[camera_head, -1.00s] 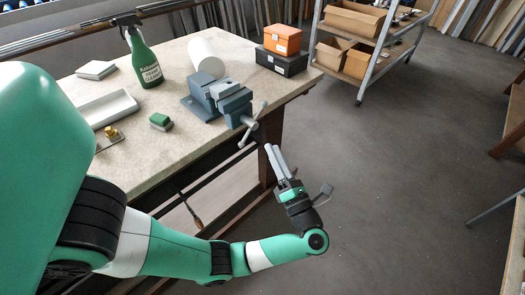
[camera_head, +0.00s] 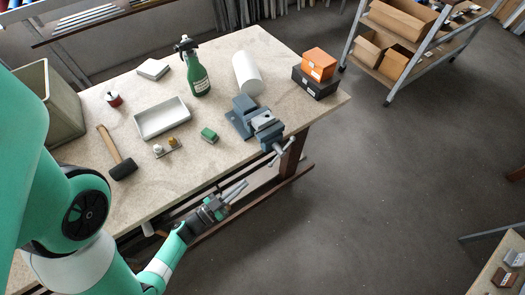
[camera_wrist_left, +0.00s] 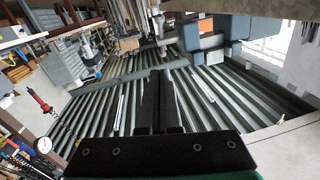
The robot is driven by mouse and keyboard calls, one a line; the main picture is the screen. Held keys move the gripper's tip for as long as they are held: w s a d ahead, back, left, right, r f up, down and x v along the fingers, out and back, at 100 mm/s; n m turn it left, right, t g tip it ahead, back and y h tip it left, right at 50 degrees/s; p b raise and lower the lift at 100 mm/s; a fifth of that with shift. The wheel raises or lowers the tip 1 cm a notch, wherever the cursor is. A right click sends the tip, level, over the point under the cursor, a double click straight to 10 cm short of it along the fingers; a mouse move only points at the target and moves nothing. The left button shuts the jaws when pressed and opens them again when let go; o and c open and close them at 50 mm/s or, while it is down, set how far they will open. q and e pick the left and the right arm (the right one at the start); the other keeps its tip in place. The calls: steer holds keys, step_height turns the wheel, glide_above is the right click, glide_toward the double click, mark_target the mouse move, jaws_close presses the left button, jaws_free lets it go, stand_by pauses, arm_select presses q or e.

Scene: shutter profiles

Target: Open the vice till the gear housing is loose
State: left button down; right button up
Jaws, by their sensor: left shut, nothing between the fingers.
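The blue-grey vice (camera_head: 241,123) stands at the right front edge of the workbench. A light grey block, apparently the gear housing (camera_head: 263,120), sits between its jaws. The vice's T-shaped handle (camera_head: 279,153) hangs out past the bench edge. My left gripper (camera_head: 242,187) is shut and empty, in front of the bench and below-left of the handle in the head view, clear of it. Its dark fingers (camera_wrist_left: 160,102) also show together in the left wrist view, with blue-grey blocks, probably the vice (camera_wrist_left: 200,35), above them. My right gripper is not in view.
On the bench (camera_head: 215,165) are a green sponge (camera_head: 208,134), a white tray (camera_head: 162,118), a mallet (camera_head: 122,168), a spray bottle (camera_head: 193,68), a white cylinder (camera_head: 246,73) and stacked boxes (camera_head: 315,83).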

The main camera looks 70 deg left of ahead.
arm_select(q)
steer(key=b, duration=0.3)
glide_toward(276, 159)
step_height(276, 159, up, 3)
steer(key=w+a, duration=0.1)
steer(key=w, duration=0.2)
steer(key=shift+w+a+f+b, duration=0.3)
steer(key=shift+w+f+b, duration=0.05)
steer(key=shift+f, duration=0.25)
steer(key=shift+w+a+f+b, duration=0.35)
steer(key=shift+f, duration=0.2)
steer(key=shift+w+a+f, duration=0.25)
steer(key=shift+w, duration=0.05)
